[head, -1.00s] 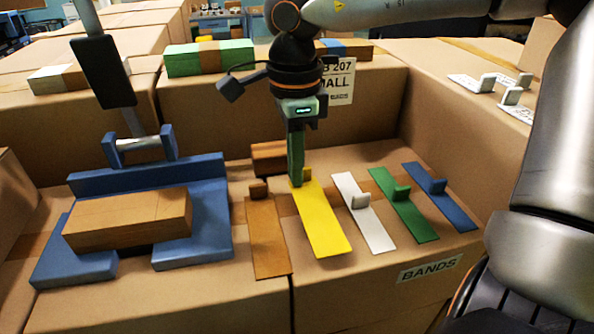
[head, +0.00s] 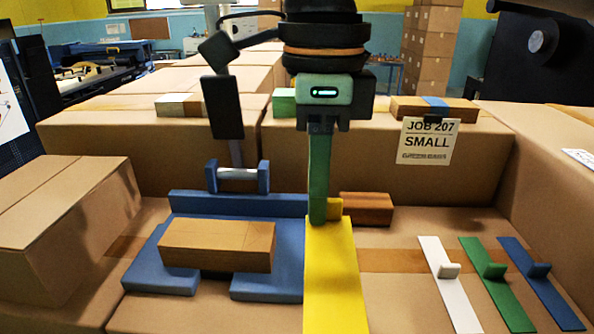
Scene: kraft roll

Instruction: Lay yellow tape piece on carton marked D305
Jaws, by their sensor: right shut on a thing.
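My right gripper (head: 318,212) is shut on the small upright tab at the far end of the yellow tape piece (head: 335,275). The strip hangs toward the viewer in front of the gripper and runs off the bottom edge; it overlaps the right edge of the blue fixture (head: 145,270). A small brown carton (head: 215,246) lies in the blue fixture, left of the strip. I see no D305 marking on any carton. My left gripper is not in view.
White (head: 445,285), green (head: 495,285) and blue (head: 540,283) strips with tabs lie at the right. A brown block (head: 367,208) sits behind the yellow strip. A roller (head: 238,178) stands behind the fixture. A sign reading JOB 207 SMALL (head: 430,141) hangs on a large carton.

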